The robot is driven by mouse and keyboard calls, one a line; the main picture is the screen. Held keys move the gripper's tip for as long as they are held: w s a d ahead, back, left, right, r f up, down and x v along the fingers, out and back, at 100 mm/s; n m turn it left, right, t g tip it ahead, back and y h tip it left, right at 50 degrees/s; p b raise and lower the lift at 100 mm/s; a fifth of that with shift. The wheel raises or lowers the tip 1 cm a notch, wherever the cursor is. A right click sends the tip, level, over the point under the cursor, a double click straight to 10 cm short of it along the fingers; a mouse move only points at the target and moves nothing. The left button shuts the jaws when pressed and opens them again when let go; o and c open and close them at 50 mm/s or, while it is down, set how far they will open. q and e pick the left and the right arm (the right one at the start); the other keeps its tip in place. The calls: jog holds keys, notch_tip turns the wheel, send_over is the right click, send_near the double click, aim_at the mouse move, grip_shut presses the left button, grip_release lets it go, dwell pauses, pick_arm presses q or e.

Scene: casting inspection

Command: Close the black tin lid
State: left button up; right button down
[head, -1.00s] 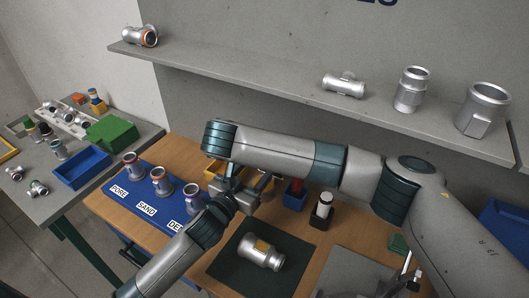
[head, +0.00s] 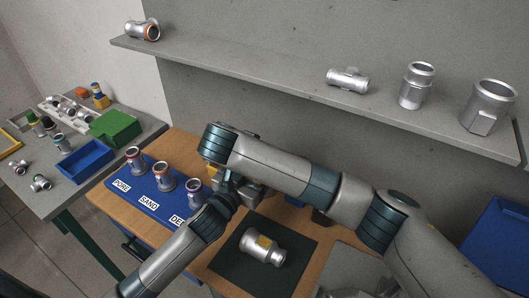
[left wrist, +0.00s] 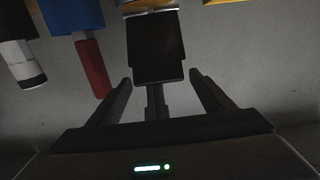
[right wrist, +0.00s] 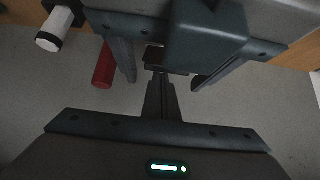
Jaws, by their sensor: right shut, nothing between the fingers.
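In the left wrist view a flat black piece (left wrist: 157,45), probably the black tin or its lid, lies beyond my left gripper (left wrist: 160,76). The left fingers are spread either side of its near edge; contact is unclear. A dark narrow piece below it cannot be told apart. In the right wrist view my right gripper (right wrist: 158,76) is shut and empty, just short of a small dark part (right wrist: 154,57). The left gripper's dark body (right wrist: 205,40) covers much around it. In the head view both grippers meet near the table's back, and my right arm hides the tin.
A red handle (left wrist: 92,68) on a blue block (left wrist: 70,14) and a white-and-black bottle (left wrist: 20,65) stand left of the black piece. A metal casting (head: 262,247) lies on a dark mat (head: 225,262). A blue labelled board (head: 178,212) carries three castings. A shelf (head: 240,72) runs behind.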

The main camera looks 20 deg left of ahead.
pick_arm(q)
jog(key=shift+f, duration=0.1)
pick_arm(e)
jog(key=shift+w+d+r, duration=0.1)
jog(key=shift+w, duration=0.15)
pick_arm(q)
jog(key=shift+s, duration=0.1)
pick_arm(e)
jog(key=shift+r, duration=0.1)
pick_arm(q)
jog(key=s+a, duration=0.2)
jog(key=s, duration=0.9)
jog(key=shift+s, duration=0.25)
jog(key=shift+a, duration=0.15)
